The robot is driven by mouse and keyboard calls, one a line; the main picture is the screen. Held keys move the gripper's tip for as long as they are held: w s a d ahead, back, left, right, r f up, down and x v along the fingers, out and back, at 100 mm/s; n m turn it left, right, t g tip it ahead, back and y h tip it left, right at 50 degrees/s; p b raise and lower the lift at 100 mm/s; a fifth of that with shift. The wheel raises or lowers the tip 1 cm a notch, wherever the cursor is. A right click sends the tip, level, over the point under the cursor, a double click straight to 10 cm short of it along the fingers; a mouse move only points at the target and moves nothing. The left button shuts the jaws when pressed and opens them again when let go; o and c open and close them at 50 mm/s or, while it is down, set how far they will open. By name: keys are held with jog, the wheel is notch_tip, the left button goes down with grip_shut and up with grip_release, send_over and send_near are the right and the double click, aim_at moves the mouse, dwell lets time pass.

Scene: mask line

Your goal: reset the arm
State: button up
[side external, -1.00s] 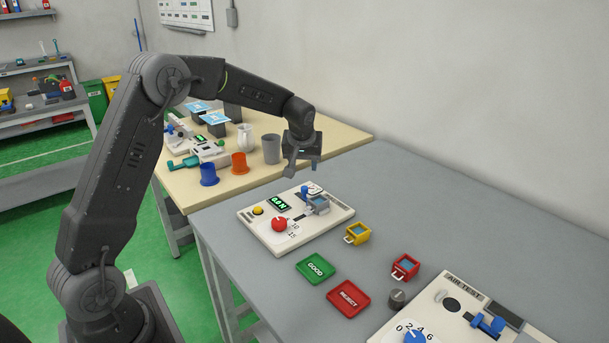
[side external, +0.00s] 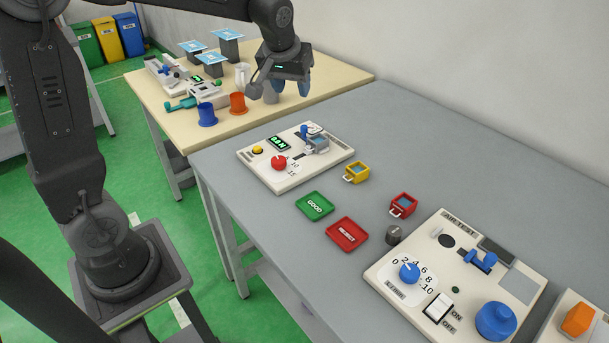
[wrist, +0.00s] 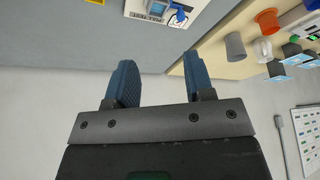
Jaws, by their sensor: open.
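My gripper (side external: 290,88) hangs above the near edge of the beige table, close to its cups, in the side external view. In the wrist view my gripper (wrist: 160,85) shows two blue fingers spread apart with nothing between them.
Under and beside my gripper are a blue cup (side external: 207,115), an orange cup (side external: 238,103) and a white jug (side external: 242,74). The grey table holds a white device (side external: 285,181), a green GOOD tray (side external: 314,206), a red REJECT tray (side external: 347,235) and an AIR TEST panel (side external: 382,278).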

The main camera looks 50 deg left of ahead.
jog(key=s+d+m+h, duration=0.1)
jog(key=s+d+m, duration=0.2)
jog(key=s, duration=0.8)
jog(key=s+d+m+t+h, duration=0.1)
jog(key=s+d+m, duration=0.2)
jog(key=s+d, duration=0.4)
jog(key=s, duration=0.4)
jog(key=shift+s+d+r, duration=0.15)
jog(key=shift+s+r, duration=0.05)
jog(key=shift+s, duration=0.1)
jog(key=shift+o, duration=0.5)
dwell(1.1)
